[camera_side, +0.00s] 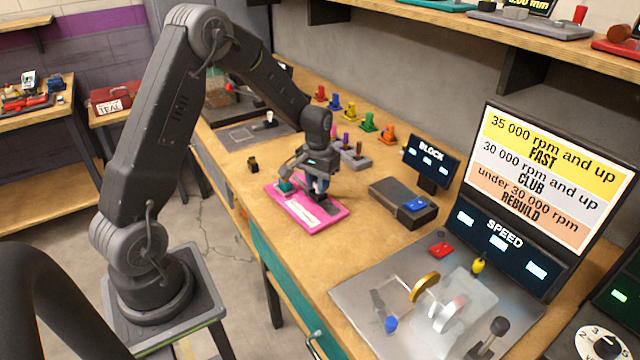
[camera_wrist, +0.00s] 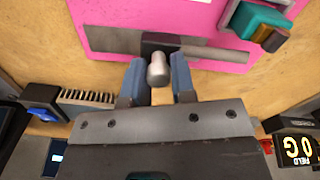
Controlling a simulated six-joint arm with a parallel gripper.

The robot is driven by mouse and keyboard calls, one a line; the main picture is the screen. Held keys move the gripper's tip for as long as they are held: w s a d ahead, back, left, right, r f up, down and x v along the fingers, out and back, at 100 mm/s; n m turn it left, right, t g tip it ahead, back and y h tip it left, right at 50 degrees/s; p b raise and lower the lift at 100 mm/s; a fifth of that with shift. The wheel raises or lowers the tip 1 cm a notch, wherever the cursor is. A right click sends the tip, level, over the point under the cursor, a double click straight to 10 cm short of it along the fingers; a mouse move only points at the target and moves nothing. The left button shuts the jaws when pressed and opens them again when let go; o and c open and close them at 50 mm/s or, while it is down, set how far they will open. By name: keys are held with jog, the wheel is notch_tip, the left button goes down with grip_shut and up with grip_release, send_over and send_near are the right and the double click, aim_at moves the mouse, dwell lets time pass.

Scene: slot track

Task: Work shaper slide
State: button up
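The pink board (camera_side: 325,214) lies flat on the bench with a grey metal slide strip (camera_wrist: 215,53) on it. A dark block (camera_wrist: 160,40) sits on the strip, and a grey round knob (camera_wrist: 158,72) rises from it toward the wrist camera. My gripper (camera_side: 315,194) is low over the board. In the wrist view its two blue fingers (camera_wrist: 158,80) stand on either side of the knob, very close to it. I cannot tell whether they press on it. A teal block (camera_wrist: 258,20) sits on the board to the right; it also shows in the side view (camera_side: 286,186).
A dark box with a blue button (camera_side: 414,205) and the BLOCK display (camera_side: 430,160) stand to the right. A metal plate with a gold wheel (camera_side: 425,286) lies nearer, before the SPEED display (camera_side: 503,240). Several coloured pieces (camera_side: 368,122) stand behind.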

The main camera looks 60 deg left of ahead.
jog(key=o, duration=0.4)
notch_tip(320, 180, up, 14)
jog(key=shift+f, duration=0.1)
dwell(0.5)
